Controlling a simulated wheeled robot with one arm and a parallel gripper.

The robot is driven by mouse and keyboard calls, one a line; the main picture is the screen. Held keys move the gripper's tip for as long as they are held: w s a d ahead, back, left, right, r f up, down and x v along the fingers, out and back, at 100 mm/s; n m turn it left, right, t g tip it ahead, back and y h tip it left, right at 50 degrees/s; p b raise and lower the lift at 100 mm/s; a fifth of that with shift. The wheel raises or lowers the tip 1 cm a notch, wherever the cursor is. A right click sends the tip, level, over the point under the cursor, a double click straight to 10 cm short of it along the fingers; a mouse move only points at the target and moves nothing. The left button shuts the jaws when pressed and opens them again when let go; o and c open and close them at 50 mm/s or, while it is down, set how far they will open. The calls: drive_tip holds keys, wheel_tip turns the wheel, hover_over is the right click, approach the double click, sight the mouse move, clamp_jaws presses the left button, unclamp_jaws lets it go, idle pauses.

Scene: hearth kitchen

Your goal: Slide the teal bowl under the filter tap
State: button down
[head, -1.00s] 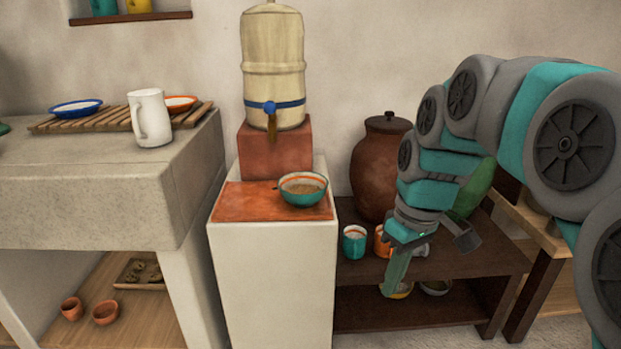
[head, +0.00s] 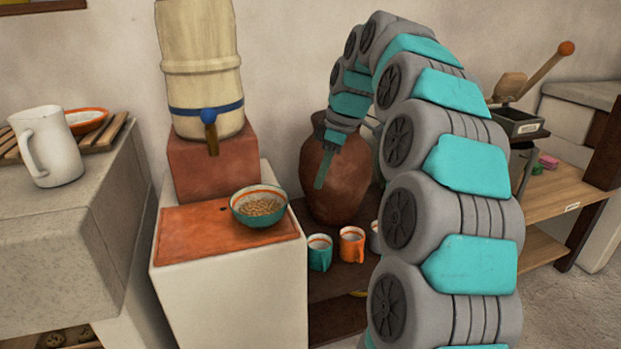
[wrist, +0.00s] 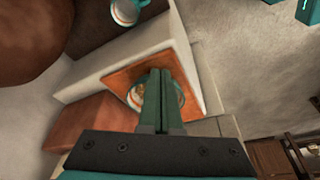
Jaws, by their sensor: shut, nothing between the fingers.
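The teal bowl (head: 262,219) has an orange-lined rim and holds brown grain-like pieces. It stands upright near the right edge of the orange tiled top (head: 185,243) of a white pedestal. The filter tap (head: 211,135) hangs from the cream water filter (head: 200,75), behind and left of the bowl, so the bowl is not directly below it. My gripper (head: 322,172) is shut and empty, right of and above the bowl in the head view, apart from it.
A red block (head: 212,172) supports the filter. A brown clay jar (head: 335,195) stands behind my gripper. Teal (head: 319,256) and orange (head: 351,247) cups stand on the low shelf at right. A white mug (head: 48,150) is on the stone counter at left.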

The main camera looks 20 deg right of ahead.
sight(251, 198)
drive_tip(key=w+a+f, duration=0.1)
drive_tip(key=f, duration=0.1)
drive_tip(key=a+f, duration=0.2)
drive_tip(key=f, duration=0.1)
drive_tip(key=w+a+f+p, duration=0.1)
drive_tip(key=f, duration=0.2)
drive_tip(key=shift+w+a, duration=0.15)
drive_tip(key=shift+w, duration=0.15)
drive_tip(key=shift+w+a, duration=0.4)
drive_tip(key=shift+a, duration=0.15)
drive_tip(key=shift+a, duration=0.1)
drive_tip(key=w+a, duration=0.2)
drive_tip(key=a, duration=0.1)
drive_tip(key=w+a, duration=0.1)
drive_tip(key=a, duration=0.2)
drive_tip(key=w+a, duration=0.2)
drive_tip(key=a, duration=0.1)
drive_tip(key=shift+w, duration=0.3)
drive_tip(key=shift+d, duration=0.1)
